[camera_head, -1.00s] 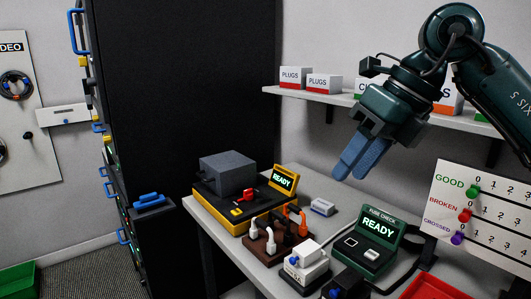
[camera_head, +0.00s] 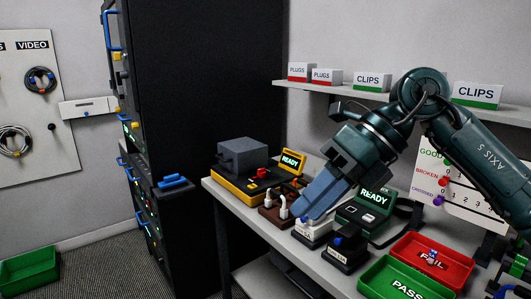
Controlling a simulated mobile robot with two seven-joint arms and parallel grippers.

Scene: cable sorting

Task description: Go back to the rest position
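My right arm comes in from the right, and my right gripper (camera_head: 305,216) points down and left over the workbench. Its blue fingers lie together with no gap showing, and nothing shows between them. The fingertips are in front of the white and dark devices on the bench and partly hide them. I cannot tell how high above them the tips are. My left gripper is not in view.
The green READY checker (camera_head: 366,218) stands close to the gripper. A red FAIL tray (camera_head: 462,277) with a small blue-and-white item and a green PASS tray (camera_head: 374,289) lie at front right. A yellow-based tester (camera_head: 240,192) stands left. A shelf (camera_head: 300,86) with boxes is behind.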

